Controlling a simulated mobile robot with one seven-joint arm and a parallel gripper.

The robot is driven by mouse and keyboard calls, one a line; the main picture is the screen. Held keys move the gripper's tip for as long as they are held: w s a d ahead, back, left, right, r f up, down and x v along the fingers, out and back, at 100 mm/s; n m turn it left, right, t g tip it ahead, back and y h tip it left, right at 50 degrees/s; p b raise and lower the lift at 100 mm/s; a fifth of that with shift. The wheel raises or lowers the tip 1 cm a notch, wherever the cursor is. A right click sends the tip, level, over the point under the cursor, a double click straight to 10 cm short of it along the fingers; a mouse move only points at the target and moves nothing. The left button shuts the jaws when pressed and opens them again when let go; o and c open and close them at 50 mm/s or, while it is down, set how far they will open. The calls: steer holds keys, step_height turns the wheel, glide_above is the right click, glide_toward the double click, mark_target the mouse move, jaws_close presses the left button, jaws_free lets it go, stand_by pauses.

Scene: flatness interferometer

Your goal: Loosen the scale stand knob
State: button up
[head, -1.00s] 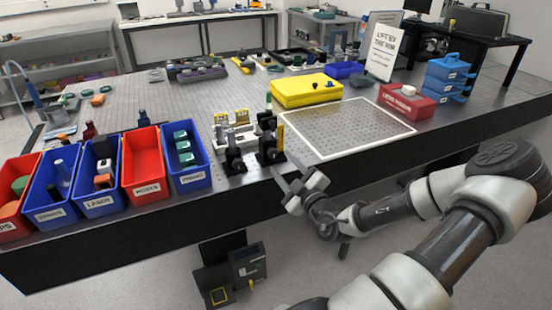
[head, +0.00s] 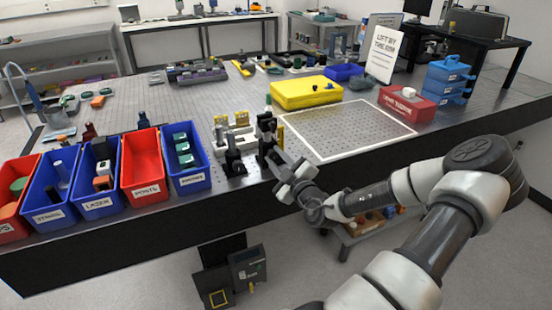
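Two small black stands are near the front edge of the optical table (head: 225,97). The left one (head: 234,158) is apart from my gripper. The right one (head: 267,132) is taller, with a green-topped post above it. My gripper (head: 276,163) is at the lower front of the right stand, reaching in from the front right. Its fingers overlap the stand in this view, so I cannot tell whether they touch it or hold anything. I cannot make out the scale stand knob, which is small or hidden behind the fingers.
Red and blue bins (head: 143,173) line the table's front left. A white-outlined square (head: 345,128) lies clear to the right. Behind it is a yellow case (head: 305,92); a red box (head: 407,105) and blue stacked cases (head: 447,78) stand at right.

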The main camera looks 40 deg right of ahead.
steer(key=shift+r+p, duration=0.15)
steer(key=shift+p, duration=0.45)
steer(key=shift+r+n+p, duration=0.1)
steer(key=shift+n+p, duration=0.3)
steer(key=shift+p, duration=0.05)
steer(key=n+p, duration=0.2)
steer(key=p, duration=0.1)
steer(key=shift+a+r+p, duration=0.1)
steer(key=shift+r+p, duration=0.05)
steer(key=shift+p, duration=0.25)
steer(key=n+p, duration=0.2)
steer(key=p, duration=0.1)
steer(key=shift+n, duration=0.3)
steer(key=n+p, duration=0.2)
steer(key=n, duration=0.1)
steer(key=shift+f+n, duration=0.2)
steer(key=shift+n, duration=0.1)
steer(key=n+p, duration=0.2)
steer(key=n, duration=0.2)
steer(key=shift+f+g, duration=0.1)
steer(key=shift+g, duration=0.2)
steer(key=shift+n+h, duration=0.3)
steer(key=shift+n, duration=1.6)
